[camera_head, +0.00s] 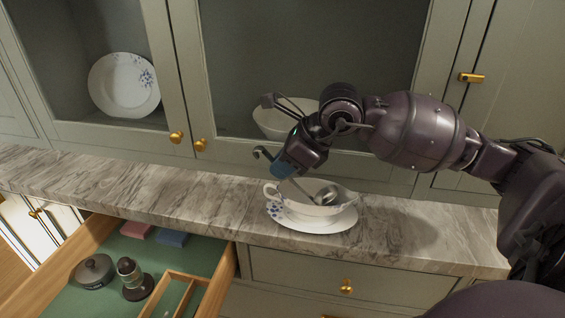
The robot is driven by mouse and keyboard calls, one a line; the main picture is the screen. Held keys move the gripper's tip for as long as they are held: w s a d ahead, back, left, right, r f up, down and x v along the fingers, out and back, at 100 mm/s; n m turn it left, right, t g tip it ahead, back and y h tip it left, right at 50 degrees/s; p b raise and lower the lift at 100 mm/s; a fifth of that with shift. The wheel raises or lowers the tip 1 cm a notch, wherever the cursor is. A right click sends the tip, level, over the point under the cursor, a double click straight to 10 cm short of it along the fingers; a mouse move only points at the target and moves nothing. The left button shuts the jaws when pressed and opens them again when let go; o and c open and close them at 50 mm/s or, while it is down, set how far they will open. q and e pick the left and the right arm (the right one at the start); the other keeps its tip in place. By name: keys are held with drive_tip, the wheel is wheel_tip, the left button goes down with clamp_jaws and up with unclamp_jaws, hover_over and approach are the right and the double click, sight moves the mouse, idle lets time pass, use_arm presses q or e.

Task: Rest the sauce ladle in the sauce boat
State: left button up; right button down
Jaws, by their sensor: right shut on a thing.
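The sauce boat (305,209) is white with a blue floral pattern. It stands upright on a white saucer (328,227) on the marble counter. The sauce ladle is metal, and its bowl (325,195) is at the opening of the sauce boat; whether it touches the inside cannot be told. The ladle's handle slants up to the left, and its hooked end (263,153) sticks out past my gripper. My right gripper (284,171) is shut on the ladle's handle, above the left part of the sauce boat. My left gripper is not in view.
The grey marble counter (170,190) is clear to the left. Below it, an open drawer (222,285) holds a dark round lidded thing (94,271), a small upright grinder-like thing (131,275) and a wooden divider. Glass-fronted cabinets behind hold a plate (120,85) and a white bowl (270,122).

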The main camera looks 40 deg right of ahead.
drive_tip(key=shift+f, duration=0.15)
idle(0.3)
drive_tip(key=c, duration=1)
unclamp_jaws()
